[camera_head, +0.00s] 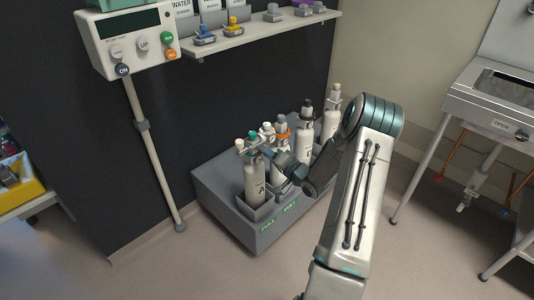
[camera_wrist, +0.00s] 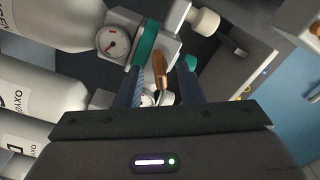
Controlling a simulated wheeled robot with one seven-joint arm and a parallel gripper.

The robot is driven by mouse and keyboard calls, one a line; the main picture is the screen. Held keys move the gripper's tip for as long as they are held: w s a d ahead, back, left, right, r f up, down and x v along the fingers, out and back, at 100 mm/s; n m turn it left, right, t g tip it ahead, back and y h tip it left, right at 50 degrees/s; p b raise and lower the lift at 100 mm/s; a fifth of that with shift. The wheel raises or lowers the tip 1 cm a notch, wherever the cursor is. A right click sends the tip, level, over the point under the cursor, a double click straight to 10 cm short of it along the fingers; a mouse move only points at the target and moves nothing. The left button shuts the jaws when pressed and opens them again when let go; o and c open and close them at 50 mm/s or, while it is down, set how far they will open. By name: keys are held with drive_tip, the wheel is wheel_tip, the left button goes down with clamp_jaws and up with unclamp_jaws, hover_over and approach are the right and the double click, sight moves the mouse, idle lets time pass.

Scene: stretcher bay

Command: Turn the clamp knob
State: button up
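The rack holds several white oxygen cylinders. The front one, marked A (camera_head: 254,183), carries a valve with a teal-green part (camera_head: 252,135) on top. My gripper (camera_head: 265,151) reaches this valve from the right. In the wrist view my gripper (camera_wrist: 161,88) has its two dark fingers apart, with a copper-brown piece (camera_wrist: 160,68) showing in the gap. I cannot tell whether that piece is between the fingers or beyond them. A teal ring (camera_wrist: 148,42) and a round gauge (camera_wrist: 112,42) are just past the left finger. Which part is the clamp knob is unclear.
More cylinders (camera_head: 305,135) stand close behind in the grey rack (camera_head: 215,188). A control panel on a pole (camera_head: 130,42) is at upper left, a shelf (camera_head: 265,34) above, and a metal stand (camera_head: 490,105) at right. The floor in front is clear.

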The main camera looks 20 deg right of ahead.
drive_tip(key=v, duration=1.3)
drive_tip(key=shift+s+d+p, duration=0.2)
drive_tip(key=shift+s+p, duration=0.05)
drive_tip(key=shift+p, duration=0.15)
